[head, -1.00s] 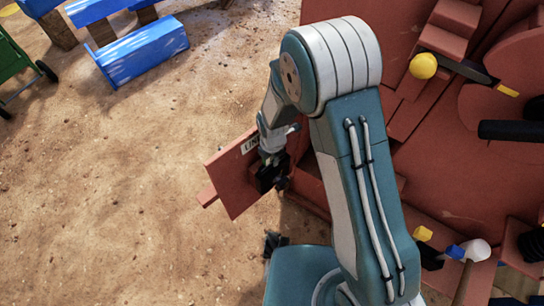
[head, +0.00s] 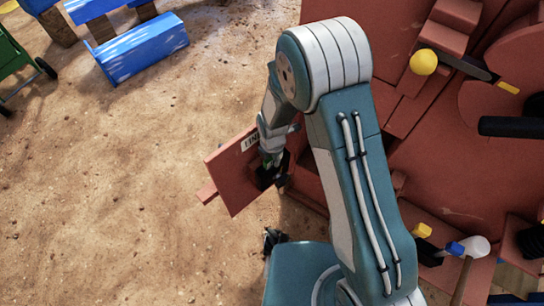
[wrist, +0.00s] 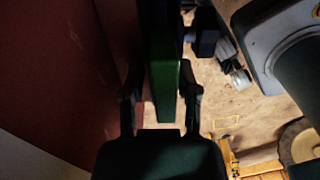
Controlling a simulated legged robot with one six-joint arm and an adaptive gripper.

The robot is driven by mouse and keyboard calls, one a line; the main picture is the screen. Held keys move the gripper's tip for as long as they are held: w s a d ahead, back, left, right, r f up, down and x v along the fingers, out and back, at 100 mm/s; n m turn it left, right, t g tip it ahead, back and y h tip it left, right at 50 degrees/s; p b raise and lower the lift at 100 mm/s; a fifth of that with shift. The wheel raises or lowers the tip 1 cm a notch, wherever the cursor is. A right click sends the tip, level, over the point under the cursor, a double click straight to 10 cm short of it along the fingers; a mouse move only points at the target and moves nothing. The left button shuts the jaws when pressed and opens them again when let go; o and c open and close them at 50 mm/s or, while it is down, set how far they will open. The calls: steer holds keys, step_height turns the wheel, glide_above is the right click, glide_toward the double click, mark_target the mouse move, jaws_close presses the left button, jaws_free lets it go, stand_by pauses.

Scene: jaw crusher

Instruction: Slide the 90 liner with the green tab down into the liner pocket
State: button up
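The liner is a flat reddish-brown plate (head: 230,178) with a white label (head: 250,142), tilted in the head view, with a short bar sticking out at its lower left. My gripper (head: 268,178) is at its right edge, dark against the plate. In the wrist view my gripper (wrist: 160,95) has its fingers on both sides of the green tab (wrist: 165,90), seemingly closed on it. A dark red surface fills the left of that view. The liner pocket cannot be made out; my arm covers part of the crusher.
The red crusher body (head: 440,175) stands to the right, with a yellow knob (head: 423,62) and a black bar (head: 508,127) on it. A blue bench-like object (head: 140,48) and a green cart (head: 20,65) are at upper left. The sandy ground (head: 100,190) at left is clear.

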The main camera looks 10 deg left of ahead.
stand_by(0.3)
step_height(320, 180, up, 12)
steer(key=shift+f, duration=0.1)
stand_by(0.4)
stand_by(0.7)
steer(key=s+d+r+m+t, duration=0.1)
steer(key=d+r+m, duration=0.5)
steer(key=r, duration=0.2)
steer(key=d+r+m+t, duration=0.1)
steer(key=d+r+m, duration=0.5)
steer(key=r, duration=0.3)
steer(key=s+d+r+m+t, duration=0.3)
steer(key=s+d+r+m, duration=0.6)
steer(key=m, duration=0.7)
steer(key=s+d, duration=0.3)
steer(key=s, duration=0.1)
steer(key=shift+r+m+t, duration=0.3)
